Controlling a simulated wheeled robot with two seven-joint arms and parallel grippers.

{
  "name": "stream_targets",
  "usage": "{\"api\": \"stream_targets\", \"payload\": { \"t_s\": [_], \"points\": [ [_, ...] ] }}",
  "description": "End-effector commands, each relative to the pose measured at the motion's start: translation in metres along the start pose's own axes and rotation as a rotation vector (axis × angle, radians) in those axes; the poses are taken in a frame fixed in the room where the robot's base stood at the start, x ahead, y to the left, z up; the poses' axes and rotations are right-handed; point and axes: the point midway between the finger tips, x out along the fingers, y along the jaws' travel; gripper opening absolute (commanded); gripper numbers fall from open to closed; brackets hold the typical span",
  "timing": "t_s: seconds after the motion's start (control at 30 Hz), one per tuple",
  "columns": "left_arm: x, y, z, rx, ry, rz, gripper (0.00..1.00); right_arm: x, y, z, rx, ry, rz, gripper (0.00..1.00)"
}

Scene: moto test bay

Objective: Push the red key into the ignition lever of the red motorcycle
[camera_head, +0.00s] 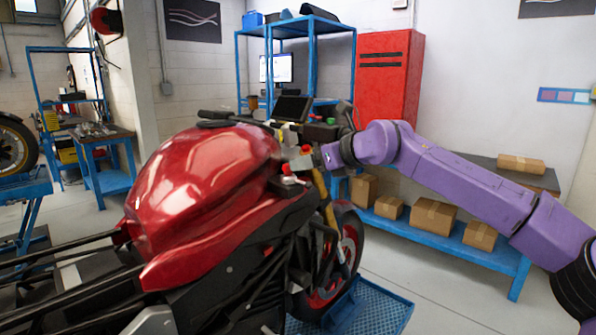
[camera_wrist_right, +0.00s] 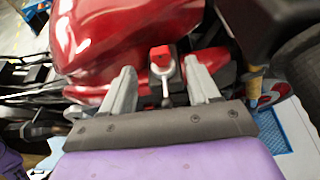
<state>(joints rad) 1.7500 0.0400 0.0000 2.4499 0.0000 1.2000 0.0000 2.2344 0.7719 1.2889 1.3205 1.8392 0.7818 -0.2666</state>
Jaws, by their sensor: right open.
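The red motorcycle (camera_head: 200,175) stands in the middle of the head view, its tank and handlebar area facing my right arm. In the right wrist view a small red key (camera_wrist_right: 160,57) sits at the top of a silver ignition lever (camera_wrist_right: 167,75), in front of the red tank. My right gripper (camera_wrist_right: 161,66) is open, with one grey finger on each side of the key and lever and a visible gap to both. I cannot tell how deep the key sits. In the head view my right wrist is beside the handlebar; its fingertips are hard to make out. My left gripper is not in view.
The handlebar and a dark display (camera_head: 291,108) are close to my right wrist. A blue workbench (camera_head: 515,265) with several cardboard boxes, a blue shelf (camera_head: 312,60) and a red cabinet (camera_head: 388,75) stand behind. Open floor lies at the lower right.

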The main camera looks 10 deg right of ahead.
Motion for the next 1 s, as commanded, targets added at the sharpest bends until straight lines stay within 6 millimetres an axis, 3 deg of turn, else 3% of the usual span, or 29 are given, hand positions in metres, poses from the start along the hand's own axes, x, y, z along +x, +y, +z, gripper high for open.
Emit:
{"api": "stream_targets", "payload": {
  "t_s": [0.03,0.2,0.33,1.0],
  "points": [
    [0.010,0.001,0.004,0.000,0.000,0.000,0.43,-0.010,-0.001,-0.005,0.000,-0.004,-0.001,0.60],
    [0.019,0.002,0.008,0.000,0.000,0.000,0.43,-0.043,-0.001,-0.003,0.000,-0.003,-0.001,0.60],
    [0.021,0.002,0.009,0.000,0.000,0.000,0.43,-0.056,0.000,-0.001,-0.001,-0.001,0.000,0.60],
    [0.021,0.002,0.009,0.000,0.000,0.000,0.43,-0.059,0.000,0.000,0.000,0.000,0.000,0.60]
  ]
}}
